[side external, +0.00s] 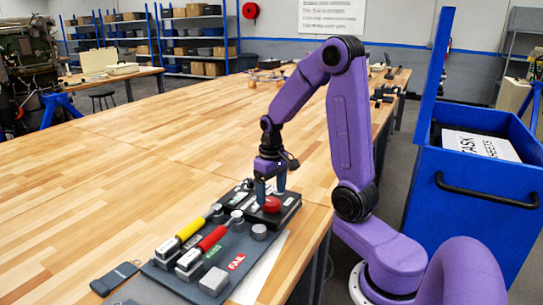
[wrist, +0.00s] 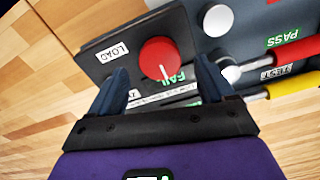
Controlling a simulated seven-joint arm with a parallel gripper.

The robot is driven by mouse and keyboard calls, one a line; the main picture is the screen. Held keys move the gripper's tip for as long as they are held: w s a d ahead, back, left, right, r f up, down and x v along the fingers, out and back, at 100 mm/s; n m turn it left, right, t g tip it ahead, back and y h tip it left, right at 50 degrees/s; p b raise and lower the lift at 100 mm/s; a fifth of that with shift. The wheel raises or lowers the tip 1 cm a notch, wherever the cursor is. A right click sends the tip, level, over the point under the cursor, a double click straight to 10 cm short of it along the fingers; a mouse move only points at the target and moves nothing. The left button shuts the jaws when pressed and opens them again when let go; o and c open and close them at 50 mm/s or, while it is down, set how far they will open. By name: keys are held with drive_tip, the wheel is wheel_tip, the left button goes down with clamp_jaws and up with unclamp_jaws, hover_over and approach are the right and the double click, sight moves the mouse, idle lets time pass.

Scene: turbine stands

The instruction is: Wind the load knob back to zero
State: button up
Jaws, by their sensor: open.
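The red load knob (wrist: 160,58) sits on a dark block beside a white LOAD label (wrist: 112,52) in the wrist view. A short white mark on the knob points down the picture, toward my gripper. My gripper (wrist: 164,82) is open, its two blue fingers apart, one towards each side of the knob. Nothing is between them that I can see them touching. In the side view the red knob (side external: 271,204) is on the dark block (side external: 290,203) near the table's right edge, with my gripper (side external: 270,188) directly above it, pointing down.
A grey panel beside the block carries a yellow-handled lever (side external: 190,230), a red-handled lever (side external: 212,238), grey buttons (side external: 213,280) and a red FAIL label (side external: 236,262). A dark strap (side external: 114,278) lies left of it. A blue bin (side external: 470,195) stands right.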

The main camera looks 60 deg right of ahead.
sight(270, 203)
wheel_tip(270, 203, up, 15)
idle(0.4)
idle(0.4)
drive_tip(key=s+a+f+n, duration=0.2)
drive_tip(key=a+n, duration=0.2)
drive_tip(key=a, duration=0.3)
drive_tip(key=s+a+f+n, duration=0.3)
drive_tip(key=a, duration=0.4)
drive_tip(key=s+a+f+n, duration=0.2)
drive_tip(key=s+a+n, duration=0.1)
drive_tip(key=s, duration=0.4)
drive_tip(key=s+a+f+n, duration=0.3)
drive_tip(key=s+a+n, duration=0.1)
drive_tip(key=s, duration=0.4)
drive_tip(key=shift+n, duration=0.5)
